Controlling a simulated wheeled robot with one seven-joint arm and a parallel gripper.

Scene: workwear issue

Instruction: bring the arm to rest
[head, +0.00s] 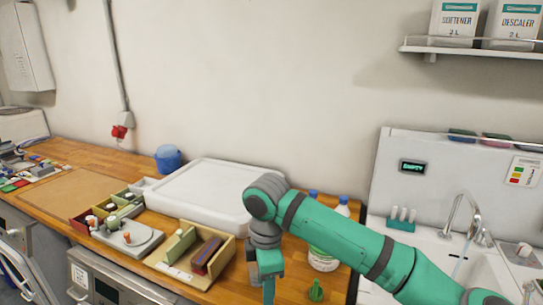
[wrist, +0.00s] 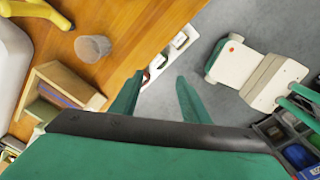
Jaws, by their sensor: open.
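My green arm reaches in from the lower right of the head view, across the worktop, and bends down at its wrist. My gripper (head: 268,288) hangs at the bottom edge of that view, in front of the wooden worktop, and its tips are not clear there. In the wrist view the two green fingers of my gripper (wrist: 160,78) stand apart with nothing between them. Grey floor and the worktop's edge show beyond them. The gripper is open and empty.
A wooden divided box (head: 192,256) stands left of my gripper on the worktop (head: 285,270). A large white lidded tray (head: 205,190) lies behind. A green item (head: 315,290) and bottles stand close right. A sink (head: 440,250) is further right. A clear cup (wrist: 92,48) shows in the wrist view.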

